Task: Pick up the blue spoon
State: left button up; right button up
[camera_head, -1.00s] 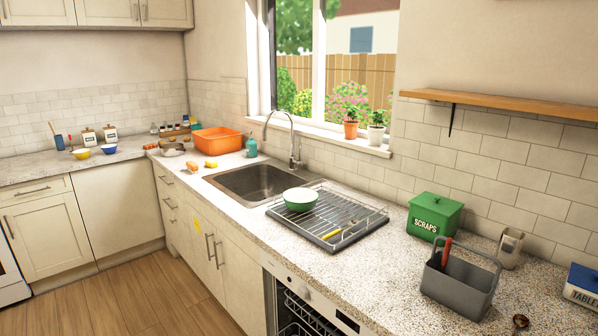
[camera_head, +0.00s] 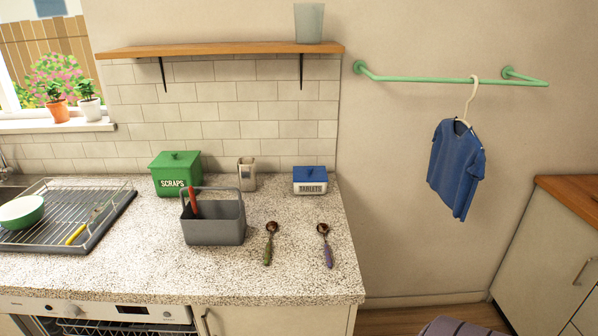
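A spoon with a bluish-purple handle (camera_head: 328,256) lies on the speckled counter (camera_head: 300,278) near its right end. Its dark brown bowl points toward the wall and its handle toward the front edge. A second spoon with a green handle (camera_head: 267,254) lies to its left, apart from it and nearly parallel. Neither of my grippers is in view.
A grey caddy (camera_head: 214,228) with a red-handled item stands left of the spoons. Behind are a green scraps box (camera_head: 176,176), a small beige holder (camera_head: 247,176) and a tablets box (camera_head: 310,182). A dish rack (camera_head: 62,222) sits left. The counter around the spoons is clear.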

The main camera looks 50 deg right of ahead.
aim_at(323, 229)
jog(key=z, duration=1.7)
